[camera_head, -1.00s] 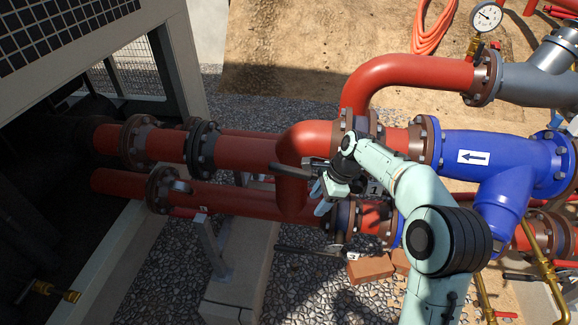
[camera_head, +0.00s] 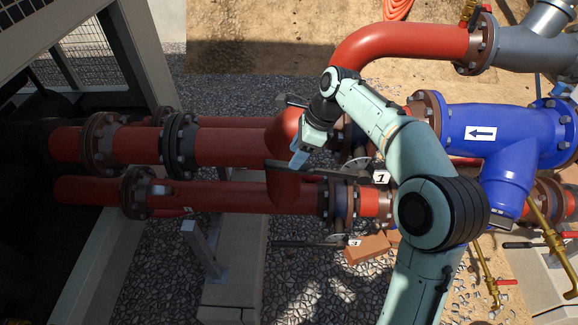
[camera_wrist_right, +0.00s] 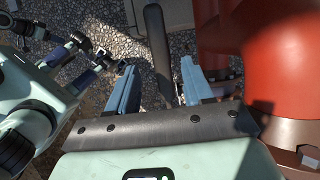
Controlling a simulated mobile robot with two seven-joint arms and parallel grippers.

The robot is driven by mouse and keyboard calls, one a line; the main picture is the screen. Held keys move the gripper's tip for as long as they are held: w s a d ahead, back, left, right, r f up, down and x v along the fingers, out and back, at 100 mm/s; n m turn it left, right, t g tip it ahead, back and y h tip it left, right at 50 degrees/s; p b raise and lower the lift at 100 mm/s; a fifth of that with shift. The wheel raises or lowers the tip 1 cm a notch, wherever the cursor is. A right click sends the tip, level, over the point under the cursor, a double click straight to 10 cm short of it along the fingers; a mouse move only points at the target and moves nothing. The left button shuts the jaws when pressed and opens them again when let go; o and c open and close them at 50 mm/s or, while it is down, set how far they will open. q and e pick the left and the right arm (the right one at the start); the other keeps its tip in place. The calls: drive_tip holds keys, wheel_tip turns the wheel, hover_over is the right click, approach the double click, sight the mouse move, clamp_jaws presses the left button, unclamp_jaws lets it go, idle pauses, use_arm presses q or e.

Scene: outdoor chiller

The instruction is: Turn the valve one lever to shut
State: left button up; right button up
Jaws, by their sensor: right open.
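The valve one lever is a dark bar (camera_head: 325,173) running left from the white tag marked 1 (camera_head: 380,177), above the lower red pipe. My right gripper (camera_head: 299,158) is over its left part, with blue fingers pointing down. In the right wrist view the right gripper (camera_wrist_right: 160,88) is open, and a dark lever (camera_wrist_right: 157,45) stands between its two fingers with gaps on both sides. The valve one body is partly hidden by pipes and my right arm. Part of my other arm (camera_wrist_right: 85,65) shows at the left of the wrist view; its fingers are unclear.
Another dark lever (camera_head: 300,243), by a tag marked 3 (camera_head: 354,242), lies lower down. Red pipes (camera_head: 230,146) and a blue pipe fitting (camera_head: 505,128) crowd the area. Orange bricks (camera_head: 368,248) lie on the gravel. Open gravel (camera_head: 310,285) is at the bottom.

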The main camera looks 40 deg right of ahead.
drive_tip(key=x, duration=0.5)
drive_tip(key=shift+f+b, duration=0.1)
drive_tip(key=shift+b, duration=0.3)
clamp_jaws()
idle(1.0)
